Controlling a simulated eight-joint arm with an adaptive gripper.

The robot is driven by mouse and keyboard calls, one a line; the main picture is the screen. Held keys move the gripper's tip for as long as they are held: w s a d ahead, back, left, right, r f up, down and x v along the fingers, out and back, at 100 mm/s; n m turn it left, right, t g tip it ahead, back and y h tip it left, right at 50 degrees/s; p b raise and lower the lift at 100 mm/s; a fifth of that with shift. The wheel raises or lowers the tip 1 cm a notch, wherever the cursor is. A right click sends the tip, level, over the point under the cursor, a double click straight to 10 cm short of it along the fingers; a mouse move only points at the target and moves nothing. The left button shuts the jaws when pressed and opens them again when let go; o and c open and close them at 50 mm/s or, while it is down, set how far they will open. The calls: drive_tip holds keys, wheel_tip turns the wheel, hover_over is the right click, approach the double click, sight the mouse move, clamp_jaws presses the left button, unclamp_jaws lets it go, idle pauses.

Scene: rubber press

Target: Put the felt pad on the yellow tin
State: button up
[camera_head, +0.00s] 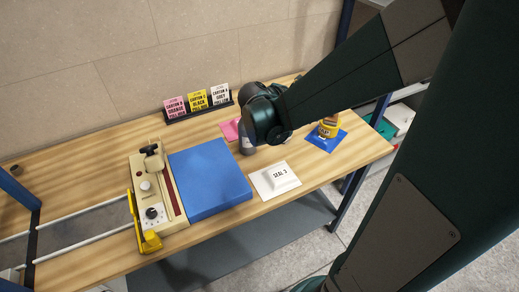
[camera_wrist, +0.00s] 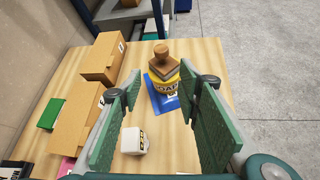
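The yellow tin (camera_head: 329,130) stands on a blue mat (camera_head: 318,142) at the right of the bench; it also shows in the wrist view (camera_wrist: 168,90). A wooden block with a round knob and a grey-green lower layer, which looks like the felt pad (camera_wrist: 163,60), sits upright on top of the tin. My gripper (camera_wrist: 168,85) is open, with its two green fingers wide apart and nothing held between them. The tin and pad appear between the fingers in the picture, beyond the tips and apart from them. In the head view my arm hides the gripper.
Cardboard boxes (camera_wrist: 102,57) stand left of the tin in the wrist view. A white printed block (camera_wrist: 132,140) is near the left finger. A white pad marked SEAL 3 (camera_head: 277,178), a blue slab (camera_head: 210,177) and a cream press (camera_head: 158,190) occupy the bench's middle and left.

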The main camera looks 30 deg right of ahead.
drive_tip(key=s+a+r+m+t+y, duration=0.1)
drive_tip(key=s+a+m+y, duration=0.3)
drive_tip(key=a, duration=0.5)
drive_tip(key=s+a+r+m+t+y, duration=0.1)
drive_tip(key=s+a+m+t+y, duration=0.1)
drive_tip(key=s+a+m, duration=0.3)
drive_tip(key=s+a+r+m+t+y, duration=0.1)
drive_tip(key=s+a+m+y, duration=0.3)
drive_tip(key=a+m, duration=0.4)
drive_tip(key=shift+s+a+r+m+t+y, duration=0.15)
drive_tip(key=shift+a+m+t+y, duration=0.5)
drive_tip(key=shift+a, duration=2.9)
drive_tip(key=shift+n, duration=0.25)
